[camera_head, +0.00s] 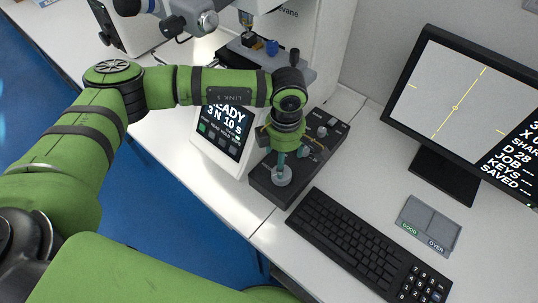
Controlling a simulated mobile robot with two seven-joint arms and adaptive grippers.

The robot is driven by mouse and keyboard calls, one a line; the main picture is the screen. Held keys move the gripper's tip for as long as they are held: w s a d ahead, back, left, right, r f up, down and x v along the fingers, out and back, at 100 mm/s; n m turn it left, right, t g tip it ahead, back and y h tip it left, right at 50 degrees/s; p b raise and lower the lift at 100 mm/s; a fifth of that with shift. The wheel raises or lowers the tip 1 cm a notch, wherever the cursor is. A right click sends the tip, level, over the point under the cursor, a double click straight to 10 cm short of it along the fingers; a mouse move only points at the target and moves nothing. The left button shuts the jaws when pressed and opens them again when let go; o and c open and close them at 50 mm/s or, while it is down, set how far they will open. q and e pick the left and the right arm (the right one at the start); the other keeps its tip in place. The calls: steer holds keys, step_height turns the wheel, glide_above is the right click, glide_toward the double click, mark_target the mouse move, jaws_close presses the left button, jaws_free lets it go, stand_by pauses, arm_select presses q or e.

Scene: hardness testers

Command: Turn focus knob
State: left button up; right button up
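A dark control box (262,187) lies on the bench between the tester and the keyboard. A round light-grey knob (282,177) sits at its near end; the frame does not show a label naming it as the focus knob. My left gripper (284,164) points down over this end of the box. A teal finger part reaches down to the knob and seems to meet it; contact is not certain. The wrist hides most of the fingers, so their opening is unclear. My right gripper is not in view.
Smaller knobs (321,131) stand farther back on the box. A tester screen (224,128) reading "READY" is left of it, under my arm. A black keyboard (343,240), a grey two-part tray (428,224) and a monitor (455,105) stand at the right.

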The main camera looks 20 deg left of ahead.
arm_select(q)
steer(key=shift+s+m, duration=0.1)
steer(key=shift+m, duration=0.2)
steer(key=shift+s+f, duration=0.1)
steer(key=shift+f, duration=0.25)
step_height(320, 180, down, 6)
steer(key=p, duration=0.2)
steer(key=shift+a+r+p, duration=0.1)
steer(key=shift+r+p, duration=0.1)
steer(key=shift+p, duration=0.15)
steer(key=shift+f, duration=0.4)
steer(key=c, duration=1.1)
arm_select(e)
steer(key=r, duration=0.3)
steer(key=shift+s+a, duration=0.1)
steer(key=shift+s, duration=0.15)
